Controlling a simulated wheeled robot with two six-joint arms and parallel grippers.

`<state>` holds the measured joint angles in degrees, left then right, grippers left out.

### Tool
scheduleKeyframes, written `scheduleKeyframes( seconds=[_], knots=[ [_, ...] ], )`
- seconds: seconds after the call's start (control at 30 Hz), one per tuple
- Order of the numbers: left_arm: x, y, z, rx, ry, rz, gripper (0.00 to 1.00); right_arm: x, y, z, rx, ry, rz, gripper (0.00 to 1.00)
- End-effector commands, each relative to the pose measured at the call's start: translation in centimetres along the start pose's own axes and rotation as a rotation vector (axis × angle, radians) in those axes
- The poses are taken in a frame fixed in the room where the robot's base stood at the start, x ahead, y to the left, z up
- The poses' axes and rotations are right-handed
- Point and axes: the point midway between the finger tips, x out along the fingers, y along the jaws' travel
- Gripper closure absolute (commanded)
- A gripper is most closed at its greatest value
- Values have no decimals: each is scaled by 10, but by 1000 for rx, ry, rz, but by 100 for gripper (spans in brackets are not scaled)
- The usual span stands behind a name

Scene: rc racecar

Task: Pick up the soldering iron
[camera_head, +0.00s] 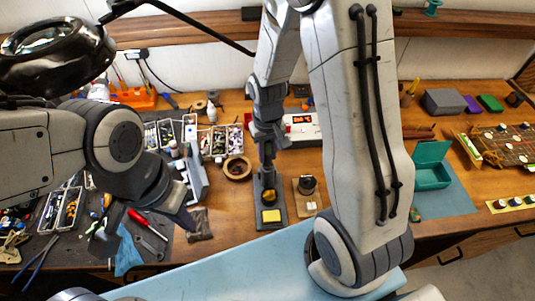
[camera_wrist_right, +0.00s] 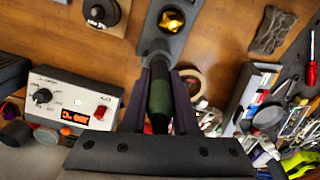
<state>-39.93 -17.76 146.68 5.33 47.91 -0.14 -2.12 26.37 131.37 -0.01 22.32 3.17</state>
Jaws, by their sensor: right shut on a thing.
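The soldering iron (camera_wrist_right: 160,98), with a green grip, is between the fingers of my right gripper (camera_wrist_right: 159,78) in the right wrist view. The gripper is shut on it. The iron's front end points at the dark stand (camera_head: 271,240); I cannot tell whether it is still in the holder. In the head view my right gripper (camera_head: 266,148) points down above the stand, and the iron is mostly hidden there. My left gripper (camera_head: 178,208) is over the left of the bench; its fingers are not clear.
A white soldering station (camera_head: 303,129) with a red display stands behind the stand. A tape roll (camera_head: 237,168) lies left of it. A red screwdriver (camera_head: 146,224) and a teal box (camera_head: 431,172) are on the bench. Parts trays crowd the left.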

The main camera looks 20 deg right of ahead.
Motion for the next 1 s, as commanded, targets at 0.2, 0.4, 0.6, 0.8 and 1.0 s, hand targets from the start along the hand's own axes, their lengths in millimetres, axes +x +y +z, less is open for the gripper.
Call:
scheduleKeyframes(
  seconds=[0.2,0.4,0.6,0.8,1.0],
  knots=[
    [4,0,0,0,0,0,100,-23,0,-2,0,8,0,100],
    [8,-1,0,-1,0,0,100,-63,0,-2,0,9,-1,100],
    [13,-1,1,-2,0,0,100,-107,0,-2,0,10,-1,100],
    [17,-1,1,-3,0,0,100,-146,0,-1,0,8,0,100],
    [19,-1,1,-3,0,0,100,-170,0,-1,0,4,0,100]
  ],
)
